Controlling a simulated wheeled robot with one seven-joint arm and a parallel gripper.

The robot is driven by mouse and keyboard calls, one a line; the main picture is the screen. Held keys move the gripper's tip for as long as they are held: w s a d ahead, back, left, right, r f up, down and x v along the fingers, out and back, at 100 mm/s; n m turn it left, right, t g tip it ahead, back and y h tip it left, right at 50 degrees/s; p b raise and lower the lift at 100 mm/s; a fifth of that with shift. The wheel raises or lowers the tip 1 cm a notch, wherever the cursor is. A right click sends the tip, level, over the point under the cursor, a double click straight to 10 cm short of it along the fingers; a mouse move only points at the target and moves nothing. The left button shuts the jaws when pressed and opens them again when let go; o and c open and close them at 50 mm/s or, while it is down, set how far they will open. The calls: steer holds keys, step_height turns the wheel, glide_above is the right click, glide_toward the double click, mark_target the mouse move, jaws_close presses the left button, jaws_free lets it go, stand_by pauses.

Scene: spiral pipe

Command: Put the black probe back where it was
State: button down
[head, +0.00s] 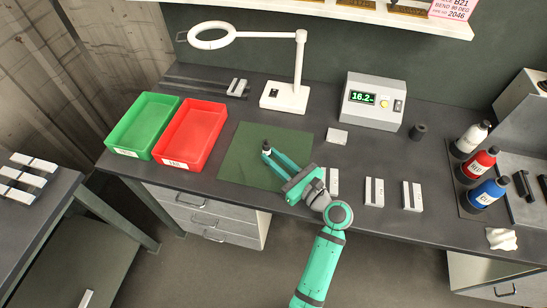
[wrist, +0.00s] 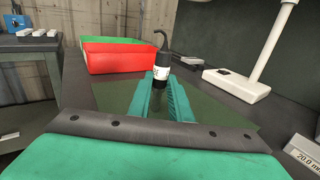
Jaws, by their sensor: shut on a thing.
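My gripper (head: 268,154) is shut on the black probe (head: 266,145) and holds it over the green mat (head: 237,167). In the wrist view the probe (wrist: 161,70) stands roughly upright between the fingertips (wrist: 161,82). It is black with a white label, and a short black cable curls from its top. Whether its lower end touches the mat cannot be told. A grey meter (head: 373,101) reading 16.2 stands at the back right. A small dark round holder-like block (head: 418,132) stands to the right of the meter, apart from the probe.
Green (head: 143,122) and red (head: 190,134) bins stand left of the mat. A white magnifier lamp (head: 285,96) stands behind it. Grey blocks (head: 374,192) lie along the front edge, and another block (head: 337,136) lies before the meter. Bottles (head: 481,163) stand far right.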

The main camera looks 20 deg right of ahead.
steer(key=shift+f, duration=0.15)
steer(key=c, duration=1.6)
jaws_free()
steer(key=shift+s+r, duration=0.15)
steer(key=shift+r, duration=0.05)
steer(key=v, duration=1.1)
steer(key=shift+s+d, duration=0.2)
steer(key=shift+s, duration=0.1)
